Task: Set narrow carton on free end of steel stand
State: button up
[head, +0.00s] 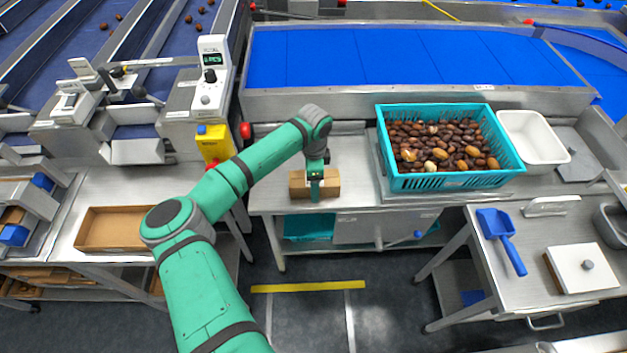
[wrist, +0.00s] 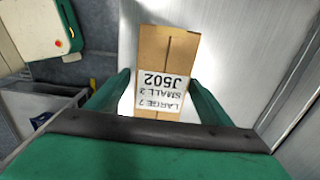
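The narrow carton (head: 299,187) is a small brown box at the front left end of the steel stand (head: 350,157).
A yellow box (head: 214,143) stands to the left. An open cardboard tray (head: 110,229) sits on the left table. A blue scoop (head: 502,236) lies on the right table.

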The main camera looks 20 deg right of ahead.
jog(key=shift+d+r, duration=0.1)
jog(key=shift+r, duration=0.05)
notch_tip(320, 180, up, 12)
dwell(0.7)
dwell(0.5)
